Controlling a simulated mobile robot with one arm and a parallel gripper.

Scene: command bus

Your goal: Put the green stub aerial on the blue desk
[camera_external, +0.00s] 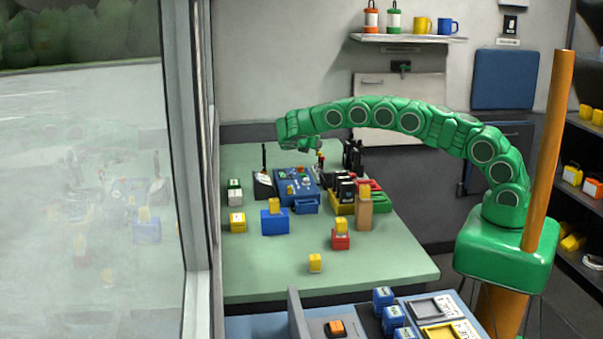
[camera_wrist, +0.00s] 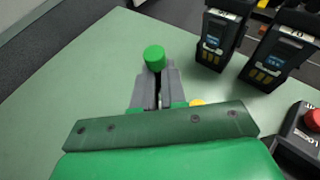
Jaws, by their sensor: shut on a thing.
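My gripper (camera_external: 317,148) is over the far part of the green table (camera_external: 385,272). In the wrist view my gripper (camera_wrist: 156,88) is shut on a green stub aerial (camera_wrist: 154,56), whose round green top stands above the grey fingertips. Its lower part is hidden between the fingers. I cannot make the aerial out in the external view. The blue desk (camera_external: 257,328) is at the bottom of the external view, in front of the green table and well away from my gripper.
Black radios (camera_wrist: 221,38) are right of my gripper. A blue control box (camera_external: 297,188), a yellow tray (camera_external: 341,209) and several blocks stand on the green table. The blue desk carries blue boxes (camera_external: 383,297), an orange switch (camera_external: 336,327) and framed panels. A window post (camera_external: 203,150) rises at left.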

